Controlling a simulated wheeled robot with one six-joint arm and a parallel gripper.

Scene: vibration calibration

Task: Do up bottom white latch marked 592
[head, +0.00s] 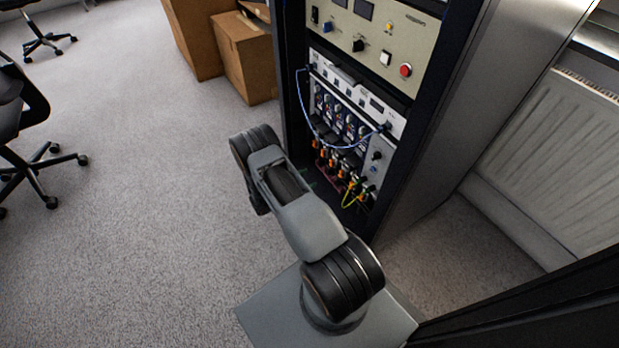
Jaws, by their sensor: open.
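A dark equipment rack (432,120) stands right of centre in the head view. A white-fronted unit (345,92) in it has a row of dark modules (340,125) with small blue and white parts. Orange, red and yellow-green connectors (345,180) sit below them. I cannot make out a white latch or the marking 592 at this size. My arm rises in front of the rack's lower left and hides part of its lower front. My gripper does not show in this view.
A blue cable (318,130) loops across the white unit's front. A beige control panel (375,40) with a red button is above. Cardboard boxes (245,55) stand behind left, a radiator (560,150) at right, office chairs at far left. Carpet (150,200) at left is clear.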

